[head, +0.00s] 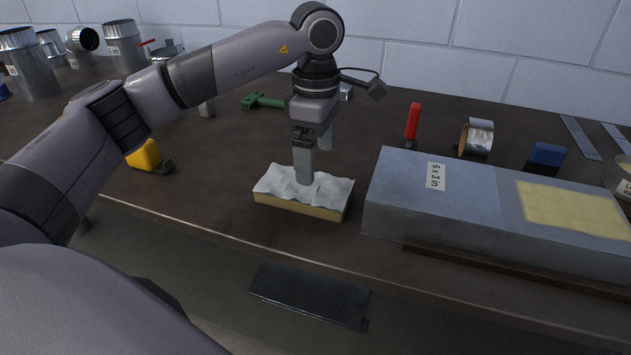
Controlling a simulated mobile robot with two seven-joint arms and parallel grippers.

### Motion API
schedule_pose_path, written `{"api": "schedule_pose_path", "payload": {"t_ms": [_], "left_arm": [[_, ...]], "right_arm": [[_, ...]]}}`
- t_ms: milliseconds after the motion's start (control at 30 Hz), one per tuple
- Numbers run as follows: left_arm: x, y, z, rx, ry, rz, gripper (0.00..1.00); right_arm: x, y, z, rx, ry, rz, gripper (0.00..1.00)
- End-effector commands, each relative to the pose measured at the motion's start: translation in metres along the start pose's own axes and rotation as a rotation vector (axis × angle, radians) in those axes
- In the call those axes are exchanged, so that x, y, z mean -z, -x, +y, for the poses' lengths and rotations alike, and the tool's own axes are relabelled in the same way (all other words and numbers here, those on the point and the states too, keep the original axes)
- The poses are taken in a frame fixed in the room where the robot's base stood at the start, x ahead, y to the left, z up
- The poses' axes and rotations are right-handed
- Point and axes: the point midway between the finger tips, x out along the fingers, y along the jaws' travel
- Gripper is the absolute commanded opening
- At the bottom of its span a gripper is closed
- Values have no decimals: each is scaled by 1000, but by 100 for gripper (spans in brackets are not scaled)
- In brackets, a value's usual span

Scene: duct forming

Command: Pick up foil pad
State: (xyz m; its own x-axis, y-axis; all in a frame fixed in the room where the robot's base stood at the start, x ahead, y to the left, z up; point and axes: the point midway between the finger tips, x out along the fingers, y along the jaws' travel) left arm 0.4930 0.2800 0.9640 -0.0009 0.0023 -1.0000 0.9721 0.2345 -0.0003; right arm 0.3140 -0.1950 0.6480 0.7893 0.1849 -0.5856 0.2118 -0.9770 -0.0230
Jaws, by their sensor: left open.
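The foil pad (332,190) is a yellowish slab with a crinkled silver-white top. It lies flat on the dark workbench near its front edge, in the middle of the head view. My left gripper (304,177) reaches down from above, with its fingertips at the pad's top, near its middle. It is open. I cannot tell whether the fingertips touch the foil, and one finger partly hides the other. My right gripper is not in view.
A grey duct (400,196) labelled 6 x 3 in, with a yellow patch, lies just right of the pad. A red-handled tool (412,122), a metal ring (476,138) and a blue block (545,157) stand behind it. A yellow tool (144,155) lies left; round duct pieces (33,68) stand back left.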

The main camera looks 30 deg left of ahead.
Motion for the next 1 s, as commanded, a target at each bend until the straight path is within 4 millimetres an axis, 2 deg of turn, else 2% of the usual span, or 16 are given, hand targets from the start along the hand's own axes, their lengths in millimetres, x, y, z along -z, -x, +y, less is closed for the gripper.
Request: {"api": "schedule_pose_path", "payload": {"t_ms": [200,433,567,767,800,867,900,1000], "left_arm": [[0,-26,-2,3,-2,0,100],[-1,-59,-3,4,0,0,100],[-1,-67,-2,1,0,-1,100],[-1,-67,-2,1,0,-1,100],[-1,-67,-2,1,0,-1,87],[-1,-67,-2,1,0,-1,67],[-1,-67,-2,1,0,-2,62],[-1,-67,-2,1,-1,-2,62]], "right_arm": [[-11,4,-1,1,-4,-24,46],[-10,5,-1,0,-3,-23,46],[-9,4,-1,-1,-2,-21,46],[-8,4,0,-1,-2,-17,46],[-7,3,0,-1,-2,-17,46],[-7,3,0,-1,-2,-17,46],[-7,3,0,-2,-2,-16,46],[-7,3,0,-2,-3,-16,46]]}}
